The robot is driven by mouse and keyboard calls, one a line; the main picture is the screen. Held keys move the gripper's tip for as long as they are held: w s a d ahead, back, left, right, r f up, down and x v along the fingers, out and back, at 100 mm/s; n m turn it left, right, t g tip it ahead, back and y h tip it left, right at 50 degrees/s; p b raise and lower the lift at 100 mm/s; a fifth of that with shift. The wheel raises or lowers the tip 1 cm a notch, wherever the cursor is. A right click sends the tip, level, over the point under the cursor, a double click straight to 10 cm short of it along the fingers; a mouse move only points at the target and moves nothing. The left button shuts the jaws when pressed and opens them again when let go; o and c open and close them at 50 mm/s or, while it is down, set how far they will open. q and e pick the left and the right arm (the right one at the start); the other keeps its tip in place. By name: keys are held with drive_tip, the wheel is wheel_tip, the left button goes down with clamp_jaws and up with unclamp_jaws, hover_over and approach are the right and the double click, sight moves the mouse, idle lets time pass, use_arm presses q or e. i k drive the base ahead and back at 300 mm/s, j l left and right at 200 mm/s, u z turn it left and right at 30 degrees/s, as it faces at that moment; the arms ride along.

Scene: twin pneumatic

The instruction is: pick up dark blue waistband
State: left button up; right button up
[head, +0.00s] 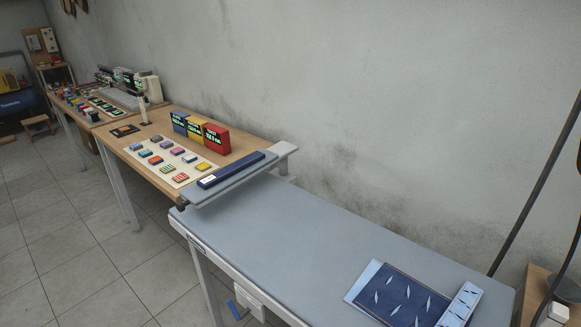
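A long, narrow dark blue strip (238,169), which looks like the waistband, lies on a narrow grey board (228,184) at the near end of the wooden table. A small white label shows at its left end. Nothing covers the strip. Neither of my grippers is in view.
The wooden table (184,120) holds blue, yellow and red boxes (216,138) and a pale mat of several small coloured pieces. A grey-topped table (300,236) is mostly bare. Dark blue patterned cloth (402,296) lies at its right. The wall runs behind; tiled floor is open at left.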

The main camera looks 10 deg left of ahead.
sight(208, 182)
drive_tip(key=i+j+z, duration=0.1)
drive_tip(key=j+z, duration=0.15)
drive_tip(key=z, duration=0.2)
drive_tip(key=i+j+z, duration=0.1)
drive_tip(key=j+z, duration=0.15)
drive_tip(key=z, duration=0.25)
drive_tip(key=j+z, duration=0.3)
drive_tip(key=z, duration=0.15)
drive_tip(key=j+z, duration=0.25)
drive_tip(key=z, duration=0.2)
drive_tip(key=k+j+z, duration=0.1)
drive_tip(key=j+z, duration=0.2)
drive_tip(key=z, duration=0.2)
